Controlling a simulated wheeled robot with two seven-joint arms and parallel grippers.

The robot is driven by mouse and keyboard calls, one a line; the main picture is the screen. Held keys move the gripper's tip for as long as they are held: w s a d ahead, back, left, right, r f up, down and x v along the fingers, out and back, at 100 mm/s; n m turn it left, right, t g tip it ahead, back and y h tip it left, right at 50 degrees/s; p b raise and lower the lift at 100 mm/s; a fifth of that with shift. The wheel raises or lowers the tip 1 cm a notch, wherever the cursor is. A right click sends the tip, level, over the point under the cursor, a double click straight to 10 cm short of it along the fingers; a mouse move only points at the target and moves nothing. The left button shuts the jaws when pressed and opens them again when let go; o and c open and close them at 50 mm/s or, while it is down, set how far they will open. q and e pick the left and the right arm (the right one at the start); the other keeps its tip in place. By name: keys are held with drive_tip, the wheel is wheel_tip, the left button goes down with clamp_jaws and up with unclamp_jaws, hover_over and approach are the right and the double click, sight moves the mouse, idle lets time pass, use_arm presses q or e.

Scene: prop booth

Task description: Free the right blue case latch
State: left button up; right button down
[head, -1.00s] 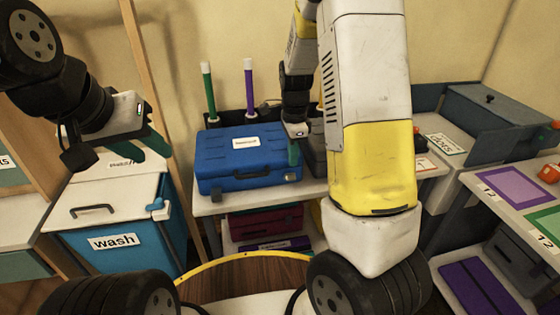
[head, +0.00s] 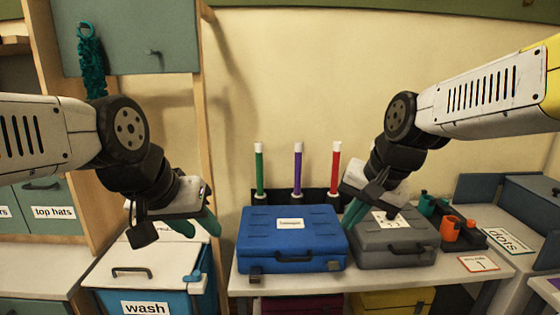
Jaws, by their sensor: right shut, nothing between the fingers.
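The blue case (head: 262,226) lies closed on the table, a white label on its lid. On its front, a dark latch (head: 255,270) shows near the left corner. The right latch (head: 334,263) is small near the right corner, and I cannot make out its state. My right gripper (head: 352,215) is shut and empty, its green fingers pointing down at the blue case's right edge, beside the grey case. I cannot tell whether it touches either case. My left gripper (head: 207,222) appears open and empty, left of the blue case, above the wash bin.
A grey case (head: 400,246) stands close on the right of the blue case. Green, purple and red tubes (head: 297,170) stand in a rack behind. The wash bin (head: 146,290) is at left. Orange and green cups (head: 450,228) and a dots box are at right.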

drive_tip(key=s+r+n+t, duration=0.1)
drive_tip(key=s+r+n, duration=0.1)
drive_tip(key=s+n, duration=0.2)
drive_tip(key=shift+s+a+r+n+t, duration=0.15)
drive_tip(key=shift+s+n+t, duration=0.2)
drive_tip(key=shift+s, duration=0.75)
drive_tip(key=shift+w, duration=0.1)
drive_tip(key=w+d+f+g+h, duration=0.1)
drive_tip(key=w+f+g, duration=0.25)
drive_tip(key=w, duration=1.05)
drive_tip(key=w+d+f+g+h, duration=0.1)
drive_tip(key=w+f+g, duration=0.3)
drive_tip(key=w+f, duration=0.7)
drive_tip(key=shift+w+f+h, duration=0.15)
drive_tip(key=shift+f+h, duration=0.15)
drive_tip(key=shift+f, duration=0.45)
